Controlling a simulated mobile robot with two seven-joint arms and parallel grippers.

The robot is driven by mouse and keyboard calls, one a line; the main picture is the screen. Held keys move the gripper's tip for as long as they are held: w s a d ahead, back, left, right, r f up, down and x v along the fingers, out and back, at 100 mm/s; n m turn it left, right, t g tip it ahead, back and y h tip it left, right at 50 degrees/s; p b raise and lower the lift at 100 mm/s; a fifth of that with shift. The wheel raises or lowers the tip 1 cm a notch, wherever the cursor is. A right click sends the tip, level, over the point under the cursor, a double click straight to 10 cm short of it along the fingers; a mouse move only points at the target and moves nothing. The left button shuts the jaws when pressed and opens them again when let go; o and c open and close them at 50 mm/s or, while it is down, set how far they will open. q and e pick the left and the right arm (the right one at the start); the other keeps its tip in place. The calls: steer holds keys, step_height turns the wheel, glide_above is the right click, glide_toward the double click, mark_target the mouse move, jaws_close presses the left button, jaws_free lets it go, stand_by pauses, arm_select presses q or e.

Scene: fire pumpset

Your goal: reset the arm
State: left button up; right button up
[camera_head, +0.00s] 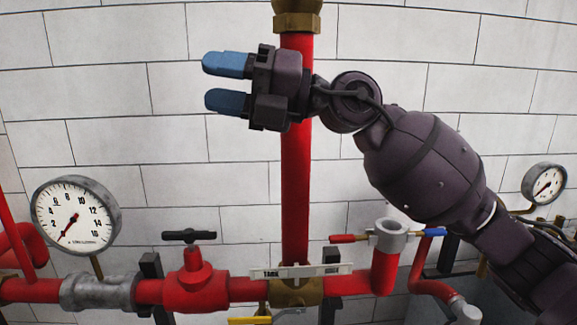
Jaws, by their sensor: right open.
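My right arm (425,150) comes in from the lower right and reaches up and left. My right gripper (226,84) has two blue fingertips, one above the other, with a clear gap between them. It is open and empty and points left. Its body lies in front of the upright red pipe (296,185) and hides part of it. I cannot tell how far apart the gripper and the pipe are. My left gripper is not in view.
A horizontal red pipe (249,288) runs low, with a black-handled valve (195,280). A large gauge (76,215) stands at left, a small gauge (544,184) at right. A grey-capped red pipe (386,270) is below my arm. White wall (130,120) shows left of the gripper.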

steer(key=w+d+f+m+t+h, duration=0.1)
steer(key=w+d+f+m+t, duration=0.2)
steer(key=d+f+m+t, duration=0.55)
steer(key=w+d+f+m+t+h, duration=0.1)
steer(key=w+d+f+m+t, duration=0.3)
steer(key=m+t, duration=0.85)
steer(key=s+d+f+m+h, duration=0.2)
steer(key=d+f+m+h, duration=1.25)
steer(key=m+h, duration=0.2)
steer(key=s+d+f+m+g+h, duration=0.2)
steer(key=s+d+f+g, duration=0.3)
steer(key=f, duration=0.4)
steer(key=s+d+f+m+g+h, duration=0.2)
steer(key=s+f+g, duration=0.1)
steer(key=s+f, duration=0.55)
steer(key=s+d+f+m+g+y, duration=0.1)
steer(key=s+f+g, duration=0.35)
steer(key=s, duration=0.35)
steer(key=s+d+f+g+y, duration=0.1)
steer(key=s+f+g, duration=0.4)
steer(key=s, duration=0.4)
steer(key=w+f+t, duration=0.8)
steer(key=f+t, duration=0.1)
steer(key=f, duration=0.2)
steer(key=shift+w, duration=0.2)
steer(key=shift+a+f+n, duration=0.1)
steer(key=shift+a+n, duration=0.1)
steer(key=shift+n, duration=0.05)
